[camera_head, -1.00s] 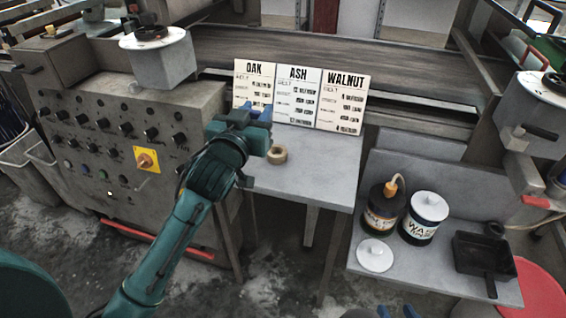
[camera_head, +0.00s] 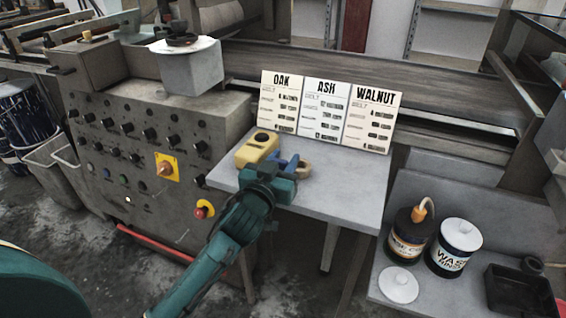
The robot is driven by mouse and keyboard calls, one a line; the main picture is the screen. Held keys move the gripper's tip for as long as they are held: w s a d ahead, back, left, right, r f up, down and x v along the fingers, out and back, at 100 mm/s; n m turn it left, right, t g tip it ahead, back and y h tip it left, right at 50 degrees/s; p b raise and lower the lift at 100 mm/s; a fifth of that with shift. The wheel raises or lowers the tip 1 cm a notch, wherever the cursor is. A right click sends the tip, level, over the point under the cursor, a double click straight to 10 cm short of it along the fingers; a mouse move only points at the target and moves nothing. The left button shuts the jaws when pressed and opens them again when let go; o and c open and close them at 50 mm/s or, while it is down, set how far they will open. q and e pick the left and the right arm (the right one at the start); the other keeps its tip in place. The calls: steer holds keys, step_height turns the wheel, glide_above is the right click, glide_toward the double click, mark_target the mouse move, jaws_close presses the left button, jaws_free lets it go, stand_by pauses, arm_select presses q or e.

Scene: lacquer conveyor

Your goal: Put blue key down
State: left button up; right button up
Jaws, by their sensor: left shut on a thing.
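My left gripper (camera_head: 283,168) is over the front part of the small grey table (camera_head: 345,192), at the end of my teal arm. It is shut on the blue key (camera_head: 291,162), of which only a small blue part shows past the jaws. The gripper hides the rest, so I cannot tell whether the key touches the table top. A tan ring (camera_head: 304,168) lies just right of the key. A yellow device (camera_head: 256,149) with a dark round spot sits on the table just behind and left of the gripper. My right gripper is not in view.
Cards marked OAK (camera_head: 281,103), ASH (camera_head: 325,112) and WALNUT (camera_head: 371,121) stand along the table's back edge. A control panel (camera_head: 140,150) with knobs is at left. A lower shelf at right holds a dark bottle (camera_head: 410,235), a white-lidded can (camera_head: 455,247) and a black tray (camera_head: 522,292). The table's right half is clear.

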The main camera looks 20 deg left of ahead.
arm_select(q)
steer(key=shift+f, duration=0.2)
steer(key=o, duration=1.1)
steer(key=shift+r, duration=0.1)
steer(key=shift+c, duration=0.2)
steer(key=shift+r, duration=0.3)
steer(key=s, duration=1.2)
steer(key=s+d+f+m+g+h, duration=0.1)
steer(key=s+d+f+g, duration=0.1)
steer(key=s+f, duration=0.3)
steer(key=s+d+f+g+h, duration=0.2)
steer(key=s+d+f, duration=0.1)
steer(key=s, duration=0.6)
steer(key=shift+s+f+m+h, duration=0.2)
steer(key=shift+f+m+h, duration=0.15)
steer(key=shift+f, duration=0.55)
